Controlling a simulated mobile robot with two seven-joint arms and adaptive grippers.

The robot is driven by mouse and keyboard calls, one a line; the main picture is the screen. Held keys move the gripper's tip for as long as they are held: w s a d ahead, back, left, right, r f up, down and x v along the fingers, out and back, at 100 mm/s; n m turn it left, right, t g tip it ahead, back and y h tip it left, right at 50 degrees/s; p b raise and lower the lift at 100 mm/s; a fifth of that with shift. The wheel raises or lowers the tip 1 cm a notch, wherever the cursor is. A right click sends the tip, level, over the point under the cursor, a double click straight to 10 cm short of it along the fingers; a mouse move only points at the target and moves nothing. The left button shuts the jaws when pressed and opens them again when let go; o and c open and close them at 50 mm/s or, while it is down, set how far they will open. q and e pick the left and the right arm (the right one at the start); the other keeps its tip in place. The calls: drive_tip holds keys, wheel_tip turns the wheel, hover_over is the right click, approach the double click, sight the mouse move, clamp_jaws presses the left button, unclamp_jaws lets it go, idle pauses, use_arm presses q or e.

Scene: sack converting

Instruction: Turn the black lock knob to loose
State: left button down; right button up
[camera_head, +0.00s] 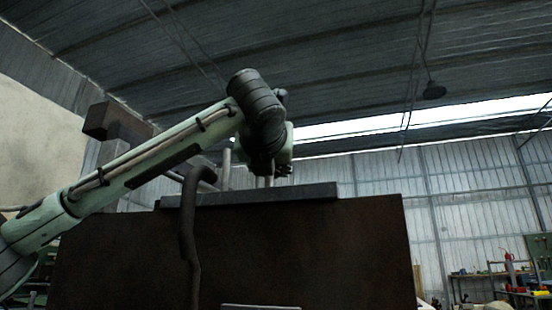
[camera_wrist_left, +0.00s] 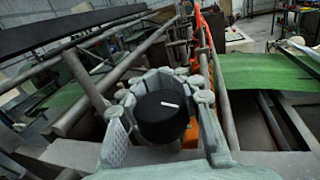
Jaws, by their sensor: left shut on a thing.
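The black lock knob (camera_wrist_left: 162,116) is round with a white mark on its top. In the left wrist view it sits between the two fingers of my left gripper (camera_wrist_left: 165,128), which is shut on it. The white mark lies nearly crosswise, slightly tilted. In the head view my left arm reaches in from the left, over the top of a dark brown machine housing (camera_head: 290,250). The left gripper (camera_head: 268,180) shows there only as a small dark shape above the housing's top edge, and the knob is hidden. My right gripper is in neither view.
Metal rods (camera_wrist_left: 95,85) run close beside the gripper on the left, and another grey bar (camera_wrist_left: 224,100) on the right. A green sheet (camera_wrist_left: 262,72) lies to the right. A bent dark pipe (camera_head: 190,235) stands at the housing's front. A workbench (camera_head: 485,280) is far right.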

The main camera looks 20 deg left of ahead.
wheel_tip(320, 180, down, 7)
drive_tip(key=p, duration=0.3)
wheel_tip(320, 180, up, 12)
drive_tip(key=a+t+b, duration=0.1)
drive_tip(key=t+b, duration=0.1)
drive_tip(key=b, duration=0.5)
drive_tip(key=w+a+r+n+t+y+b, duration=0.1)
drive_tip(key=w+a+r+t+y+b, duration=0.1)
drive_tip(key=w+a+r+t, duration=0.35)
use_arm(q)
drive_tip(key=s+a+n+g+y+p, duration=0.1)
drive_tip(key=n+g+y, duration=0.3)
drive_tip(key=n+g, duration=0.1)
drive_tip(key=s+a+n+g+y+p, duration=0.1)
drive_tip(key=n+g+y, duration=0.4)
drive_tip(key=g, duration=0.2)
drive_tip(key=s+a+n+g+y+p, duration=0.1)
drive_tip(key=n+g+y, duration=0.4)
drive_tip(key=g, duration=0.1)
drive_tip(key=shift+s+n+p, duration=0.3)
drive_tip(key=shift+p, duration=0.05)
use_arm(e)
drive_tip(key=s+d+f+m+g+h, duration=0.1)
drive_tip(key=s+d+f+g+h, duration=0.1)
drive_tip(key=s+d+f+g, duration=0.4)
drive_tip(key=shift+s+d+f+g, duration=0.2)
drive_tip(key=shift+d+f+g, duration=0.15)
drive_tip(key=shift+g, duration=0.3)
